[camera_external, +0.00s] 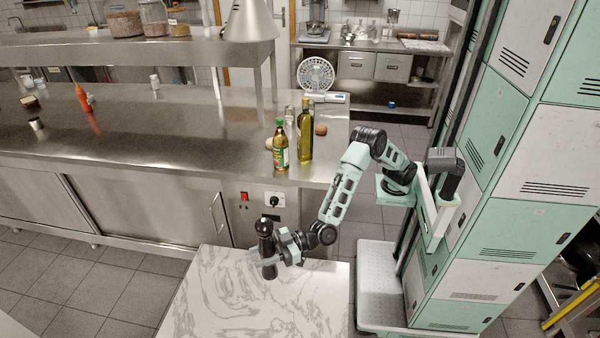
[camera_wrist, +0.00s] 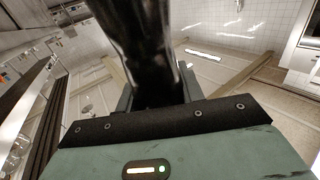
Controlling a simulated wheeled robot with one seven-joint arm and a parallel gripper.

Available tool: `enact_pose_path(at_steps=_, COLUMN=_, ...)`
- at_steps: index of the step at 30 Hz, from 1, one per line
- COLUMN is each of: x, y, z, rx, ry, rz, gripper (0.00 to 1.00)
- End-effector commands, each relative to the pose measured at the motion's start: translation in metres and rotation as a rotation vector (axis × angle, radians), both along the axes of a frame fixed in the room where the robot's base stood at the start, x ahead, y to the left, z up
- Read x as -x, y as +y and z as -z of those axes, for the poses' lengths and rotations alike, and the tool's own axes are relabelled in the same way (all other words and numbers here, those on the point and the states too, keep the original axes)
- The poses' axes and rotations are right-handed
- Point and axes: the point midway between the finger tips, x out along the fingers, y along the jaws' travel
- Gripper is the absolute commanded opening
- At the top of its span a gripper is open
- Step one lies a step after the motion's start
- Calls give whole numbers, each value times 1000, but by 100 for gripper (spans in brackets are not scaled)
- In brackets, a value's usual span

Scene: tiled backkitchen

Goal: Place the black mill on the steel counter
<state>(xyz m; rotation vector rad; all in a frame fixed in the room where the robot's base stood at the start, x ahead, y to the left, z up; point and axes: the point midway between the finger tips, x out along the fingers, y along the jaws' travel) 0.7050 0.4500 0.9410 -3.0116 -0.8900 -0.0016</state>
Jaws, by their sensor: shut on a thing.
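The black mill (camera_external: 265,231) is upright in my gripper (camera_external: 267,259), over the far part of the white marble-topped table. My gripper is shut on its middle. I cannot tell whether the mill's base touches the marble. In the wrist view the mill (camera_wrist: 140,45) fills the upper middle, close to the camera, and its lower part is hidden behind the gripper body. The steel counter (camera_external: 150,130) runs along the back left, beyond and higher than the marble table.
A red bottle (camera_external: 83,98) stands far left. The middle of the counter is clear. The marble table (camera_external: 225,300) is otherwise bare.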

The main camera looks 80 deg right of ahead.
Motion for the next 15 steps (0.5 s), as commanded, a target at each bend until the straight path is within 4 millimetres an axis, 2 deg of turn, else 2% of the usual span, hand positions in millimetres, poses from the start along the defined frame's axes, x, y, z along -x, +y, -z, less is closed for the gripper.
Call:
enact_pose_path(at_steps=1, x=0, y=0, z=-34, rx=-10, ry=-9, rz=0, gripper=7)
enact_pose_path(at_steps=9, x=2, y=0, z=-174, rx=-13, ry=-7, rz=-3, gripper=7)
enact_pose_path(at_steps=13, x=2, y=1, z=-227, rx=-11, ry=-5, rz=-5, gripper=7)
enact_pose_path(at_steps=15, x=1, y=0, z=-242, rx=-7, ry=-2, rz=-1, gripper=7)
